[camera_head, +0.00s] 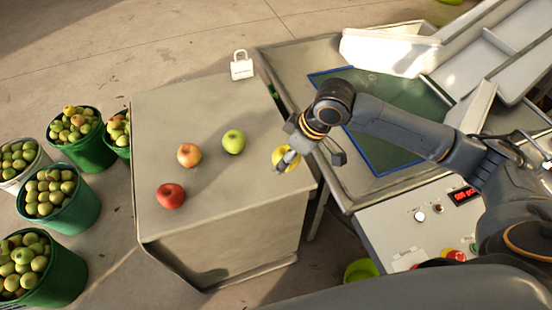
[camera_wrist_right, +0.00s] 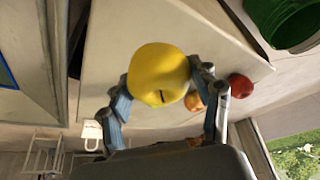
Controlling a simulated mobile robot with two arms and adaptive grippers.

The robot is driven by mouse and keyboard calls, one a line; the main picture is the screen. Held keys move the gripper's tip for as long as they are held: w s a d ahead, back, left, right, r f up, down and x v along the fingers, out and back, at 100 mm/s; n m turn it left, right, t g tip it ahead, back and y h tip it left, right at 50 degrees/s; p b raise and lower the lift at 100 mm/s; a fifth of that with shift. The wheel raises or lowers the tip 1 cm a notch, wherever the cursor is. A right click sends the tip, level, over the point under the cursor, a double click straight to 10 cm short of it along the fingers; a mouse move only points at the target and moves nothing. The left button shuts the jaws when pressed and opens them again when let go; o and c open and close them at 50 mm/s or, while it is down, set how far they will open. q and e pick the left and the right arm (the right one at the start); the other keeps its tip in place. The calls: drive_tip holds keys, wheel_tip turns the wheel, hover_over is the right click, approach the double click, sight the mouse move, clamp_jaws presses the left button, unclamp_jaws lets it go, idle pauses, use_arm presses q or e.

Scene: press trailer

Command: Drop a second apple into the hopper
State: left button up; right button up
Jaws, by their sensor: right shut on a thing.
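My right gripper (camera_head: 288,160) is shut on a yellow apple (camera_head: 282,157) at the right end of the grey table. The right wrist view shows the apple (camera_wrist_right: 158,76) between the two fingers (camera_wrist_right: 165,92). I cannot tell how far it is above the tabletop. A green apple (camera_head: 233,141), an orange-red apple (camera_head: 189,155) and a red apple (camera_head: 171,196) lie on the table to its left. The press machine stands to the right, with a blue-edged green panel (camera_head: 400,95) in its metal basin. I cannot tell which part is the hopper. My left gripper is not in view.
The grey table (camera_head: 225,185) has bare room around the apples. Several fruit-filled buckets (camera_head: 88,150) stand left of it. A control panel (camera_head: 400,225) with a red display lies at the lower right. A white trough (camera_head: 390,50) is at the back.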

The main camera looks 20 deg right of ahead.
drive_tip(key=s+d+r, duration=0.4)
drive_tip(key=s+r, duration=0.1)
drive_tip(key=s, duration=0.4)
drive_tip(key=shift+d+b, duration=0.15)
drive_tip(key=shift+b, duration=0.25)
